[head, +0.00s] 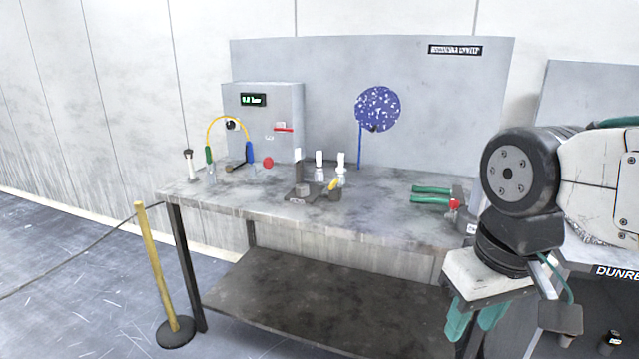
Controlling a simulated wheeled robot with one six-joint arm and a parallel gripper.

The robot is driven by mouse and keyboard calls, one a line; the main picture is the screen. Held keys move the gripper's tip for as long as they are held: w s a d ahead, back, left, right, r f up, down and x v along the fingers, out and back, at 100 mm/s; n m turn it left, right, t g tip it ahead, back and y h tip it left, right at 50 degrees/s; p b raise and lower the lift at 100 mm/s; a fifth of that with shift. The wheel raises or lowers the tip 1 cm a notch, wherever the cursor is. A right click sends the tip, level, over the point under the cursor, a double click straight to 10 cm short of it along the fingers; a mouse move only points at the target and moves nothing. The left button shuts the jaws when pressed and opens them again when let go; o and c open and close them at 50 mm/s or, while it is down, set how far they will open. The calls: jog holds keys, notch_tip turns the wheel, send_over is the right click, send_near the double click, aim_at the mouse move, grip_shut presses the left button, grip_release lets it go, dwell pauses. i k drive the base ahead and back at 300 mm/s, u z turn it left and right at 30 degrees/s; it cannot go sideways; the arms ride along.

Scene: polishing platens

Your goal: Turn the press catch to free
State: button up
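I cannot single out the press catch for sure. A small dark press-like fixture (303,193) stands on the bench with a grey cylinder on it and a yellow lever (335,184) at its right side. A red bar handle (284,129) sits on the front of the grey box (265,105). My gripper (474,328) hangs at the lower right, in front of the bench's right end and well away from both. Its two teal fingers point down, look apart and hold nothing that I can see.
The bench (230,200) also bears white-capped bottles (319,165), a red knob (268,162), a yellow hose (228,118) and green-handled pliers (432,195). A blue speckled disc (377,108) stands behind. A yellow post (157,265) stands at the left front. The bench's front middle is clear.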

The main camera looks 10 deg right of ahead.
aim_at(333, 185)
jog(key=u, duration=0.7)
jog(key=i, duration=1.2)
jog(key=z, duration=0.65)
jog(key=i, duration=0.45)
jog(key=z, duration=0.55)
